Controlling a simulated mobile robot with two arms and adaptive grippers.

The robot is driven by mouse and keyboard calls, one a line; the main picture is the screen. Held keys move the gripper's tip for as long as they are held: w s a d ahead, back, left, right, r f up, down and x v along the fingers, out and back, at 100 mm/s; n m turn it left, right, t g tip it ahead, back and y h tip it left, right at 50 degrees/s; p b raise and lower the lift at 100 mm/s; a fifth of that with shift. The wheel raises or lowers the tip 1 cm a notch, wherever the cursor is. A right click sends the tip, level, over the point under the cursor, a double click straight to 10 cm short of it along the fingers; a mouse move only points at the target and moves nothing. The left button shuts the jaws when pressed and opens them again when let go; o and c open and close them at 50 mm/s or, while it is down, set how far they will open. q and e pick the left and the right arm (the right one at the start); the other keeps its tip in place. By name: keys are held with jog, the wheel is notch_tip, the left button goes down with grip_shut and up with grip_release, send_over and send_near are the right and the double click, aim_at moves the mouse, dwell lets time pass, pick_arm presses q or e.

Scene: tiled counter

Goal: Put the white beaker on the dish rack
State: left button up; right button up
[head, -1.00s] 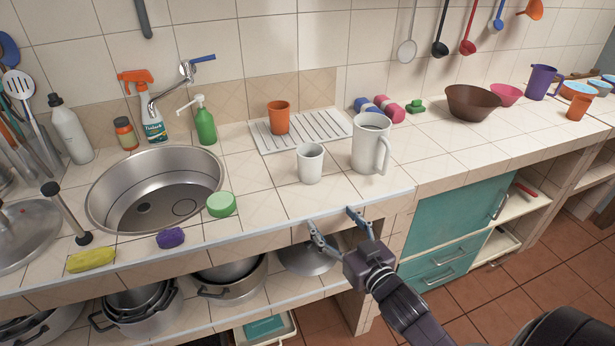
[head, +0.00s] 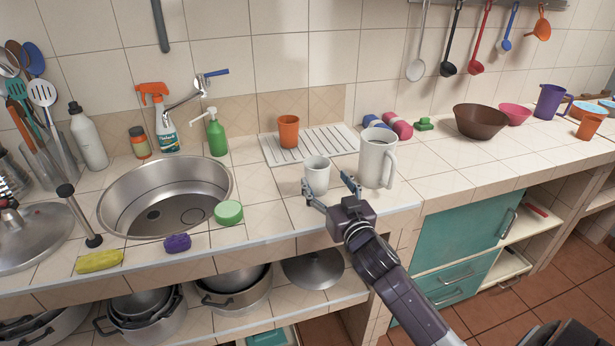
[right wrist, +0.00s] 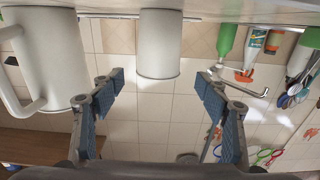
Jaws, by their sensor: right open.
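The white beaker (head: 317,173) stands upright on the counter, in front of the dish rack. The dish rack (head: 338,140) is a flat white slotted tray near the back wall, with an orange cup (head: 288,131) on its left part. My right gripper (head: 325,181) is open at the counter's front edge, facing the beaker, with nothing held. In the right wrist view, which is upside down, the beaker (right wrist: 159,42) appears in the gap between the open fingers (right wrist: 160,80); contact is not visible. My left gripper is not in view.
A larger white jug with a handle (head: 376,160) stands close to the right of the beaker. The rack's middle and right part are bare.

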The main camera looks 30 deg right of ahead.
aim_at(322, 171)
jog(key=shift+w+d+r, duration=0.1)
jog(key=shift+w+d, duration=0.05)
jog(key=shift+w, duration=0.35)
jog(key=shift+w+d+r, duration=0.1)
jog(key=shift+w, duration=0.25)
jog(key=shift+w+r, duration=0.1)
jog(key=shift+w, duration=0.15)
jog(key=shift+w+d+r+p, duration=0.1)
jog(key=shift+w+d+p, duration=0.15)
jog(key=shift+w+p, duration=0.35)
jog(key=x, duration=0.3)
jog(key=shift+w+d, duration=0.1)
jog(key=shift+w, duration=0.4)
jog(key=c, duration=1.2)
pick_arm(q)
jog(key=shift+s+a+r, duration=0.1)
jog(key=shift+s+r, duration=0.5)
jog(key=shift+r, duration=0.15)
pick_arm(e)
jog(key=shift+c, duration=0.6)
